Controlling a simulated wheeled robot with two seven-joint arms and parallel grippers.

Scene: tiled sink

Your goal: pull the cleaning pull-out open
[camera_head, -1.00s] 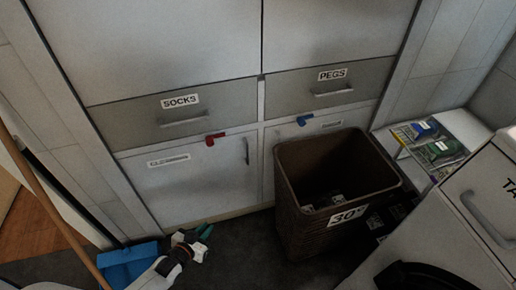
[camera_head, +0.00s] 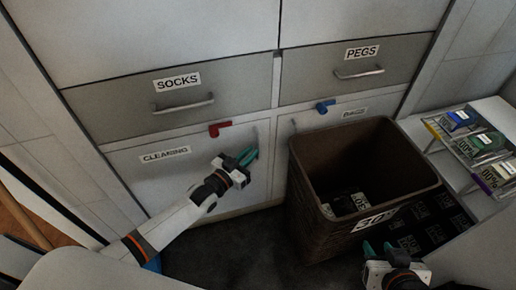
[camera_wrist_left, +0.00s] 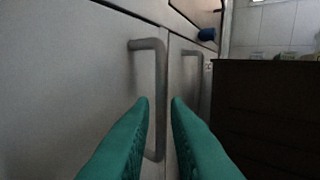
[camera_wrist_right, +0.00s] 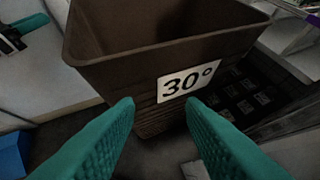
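The cleaning pull-out (camera_head: 195,175) is the pale front labelled CLEANING at the lower left of the cabinet, and it looks shut. A red catch (camera_head: 220,129) sits at its top edge. Its upright grey bar handle (camera_wrist_left: 150,95) shows in the left wrist view, near its right edge. My left gripper (camera_head: 250,156) is open, with green fingertips close to this handle. In the left wrist view the handle appears between and just beyond the fingers; I cannot tell if they touch it. My right gripper (camera_head: 378,248) is open and empty in front of the brown basket.
A brown basket (camera_head: 310,210) marked 30° stands just right of the pull-out, before the neighbouring front with a blue catch (camera_head: 325,106). SOCKS (camera_head: 180,104) and PEGS (camera_head: 355,70) drawers are above. Boxes (camera_head: 480,145) lie on a shelf at right.

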